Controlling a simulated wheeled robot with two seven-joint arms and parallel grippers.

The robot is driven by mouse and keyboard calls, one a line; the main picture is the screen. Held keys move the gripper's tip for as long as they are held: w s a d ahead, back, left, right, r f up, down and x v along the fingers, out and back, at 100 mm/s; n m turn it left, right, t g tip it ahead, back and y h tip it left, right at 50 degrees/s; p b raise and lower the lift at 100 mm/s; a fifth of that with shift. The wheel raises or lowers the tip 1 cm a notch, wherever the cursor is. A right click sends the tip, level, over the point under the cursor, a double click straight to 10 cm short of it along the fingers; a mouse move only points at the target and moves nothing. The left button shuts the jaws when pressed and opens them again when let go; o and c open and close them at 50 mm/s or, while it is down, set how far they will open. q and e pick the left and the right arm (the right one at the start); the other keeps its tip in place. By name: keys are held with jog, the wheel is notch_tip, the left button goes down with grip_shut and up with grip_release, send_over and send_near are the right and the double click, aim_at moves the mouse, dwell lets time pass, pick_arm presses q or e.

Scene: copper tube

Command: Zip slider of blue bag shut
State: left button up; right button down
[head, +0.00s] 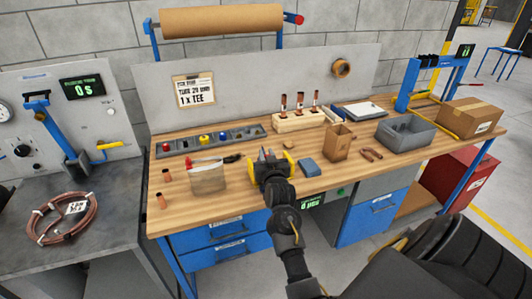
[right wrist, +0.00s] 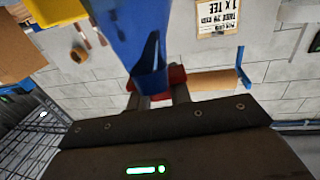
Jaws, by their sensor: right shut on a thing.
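My right gripper (head: 267,158) is over the front part of the workbench, near its front edge. In the right wrist view its fingers (right wrist: 160,98) are shut on a long blue thing (right wrist: 128,35) with a dark slit in it. Red shows beside the fingers. I cannot tell whether this is the blue bag, and no zip slider can be made out. In the head view the gripper mostly hides what it holds. A beige-grey pouch (head: 208,181) stands on the bench to the left of the gripper. My left gripper is not in view.
A copper coil (head: 60,217) lies on the grey side table.

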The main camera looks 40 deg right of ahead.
jog(key=shift+s+d+r, duration=0.1)
jog(key=shift+s+d, duration=0.1)
jog(key=shift+s, duration=0.25)
jog(key=c, duration=1.6)
grip_release()
jog(key=shift+w, duration=0.15)
jog(key=shift+c, duration=0.2)
jog(key=o, duration=0.4)
jog(key=shift+w+a, duration=0.1)
jog(key=shift+w, duration=0.15)
jog(key=shift+s, duration=0.1)
jog(key=shift+s, duration=0.1)
jog(key=shift+s+a, duration=0.15)
jog(key=p+v, duration=0.5)
jog(key=v, duration=0.5)
jog(key=shift+s, duration=0.15)
